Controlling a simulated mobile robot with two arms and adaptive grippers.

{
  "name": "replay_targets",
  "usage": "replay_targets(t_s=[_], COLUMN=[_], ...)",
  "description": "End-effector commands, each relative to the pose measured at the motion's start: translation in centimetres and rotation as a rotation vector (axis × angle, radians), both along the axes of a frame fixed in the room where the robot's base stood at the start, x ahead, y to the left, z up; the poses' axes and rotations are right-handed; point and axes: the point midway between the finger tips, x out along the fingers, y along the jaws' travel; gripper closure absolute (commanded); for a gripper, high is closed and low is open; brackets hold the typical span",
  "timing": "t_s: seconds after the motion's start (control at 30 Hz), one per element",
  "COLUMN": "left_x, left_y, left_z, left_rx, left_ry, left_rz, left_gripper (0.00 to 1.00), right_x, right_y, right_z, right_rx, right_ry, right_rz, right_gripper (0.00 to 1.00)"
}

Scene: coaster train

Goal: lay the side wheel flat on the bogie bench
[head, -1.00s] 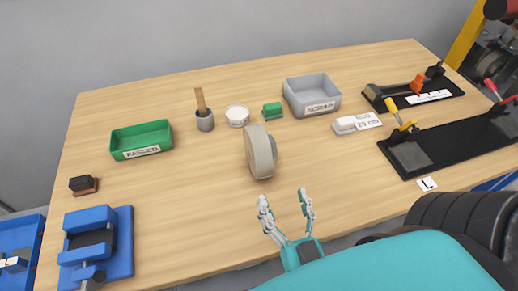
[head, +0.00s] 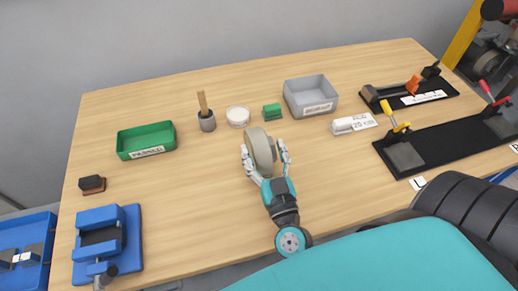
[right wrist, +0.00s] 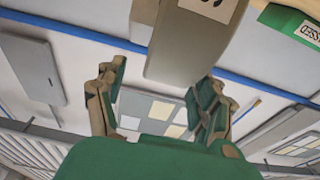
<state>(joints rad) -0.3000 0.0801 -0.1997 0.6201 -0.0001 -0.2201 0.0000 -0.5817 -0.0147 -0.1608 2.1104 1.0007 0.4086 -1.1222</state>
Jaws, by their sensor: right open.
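The side wheel (head: 261,146) is a pale grey-beige disc standing upright on its rim on the wooden bogie bench (head: 200,225), near the middle. My right gripper (head: 265,152) reaches in from the front with its fingers spread to either side of the wheel. In the right wrist view the open fingers (right wrist: 160,90) flank the near end of the wheel (right wrist: 190,45), which has a white label with dark marks. Gaps show beside the wheel there, and I see no clear grip. My left gripper is in no view.
A green tray (head: 122,146), brush pot (head: 207,122), white round tin (head: 238,113), green block (head: 272,109) and grey scrap bin (head: 329,108) stand behind. A blue vise (head: 130,255) is at front left; black fixtures (head: 440,150) are right. Front centre-left is clear.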

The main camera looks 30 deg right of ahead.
Motion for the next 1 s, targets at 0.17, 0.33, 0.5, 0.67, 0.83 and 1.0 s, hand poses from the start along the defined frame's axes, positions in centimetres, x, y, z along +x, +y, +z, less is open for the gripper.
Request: replay_targets(t_s=[0.17,0.33,0.5,0.67,0.83,1.0], left_x=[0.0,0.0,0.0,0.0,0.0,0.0], left_y=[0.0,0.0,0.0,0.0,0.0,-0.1], left_z=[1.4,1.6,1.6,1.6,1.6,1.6], left_rx=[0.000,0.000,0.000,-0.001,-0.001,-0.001], left_ry=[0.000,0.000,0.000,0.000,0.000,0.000], left_rz=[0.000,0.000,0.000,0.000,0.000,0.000], left_gripper=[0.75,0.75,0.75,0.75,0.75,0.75], right_x=[2.8,4.1,4.1,4.1,4.1,4.1], right_y=[-0.3,-0.7,-0.7,-0.7,-0.7,-0.7], right_z=[0.9,0.8,0.7,0.8,0.8,0.8], right_rx=[-0.002,-0.001,-0.001,-0.001,-0.001,-0.001], right_ry=[-0.004,-0.001,-0.001,-0.001,-0.001,-0.001], right_rz=[0.001,0.000,0.000,0.000,0.000,0.000], right_gripper=[0.31,0.31,0.31,0.45,0.67,0.89])
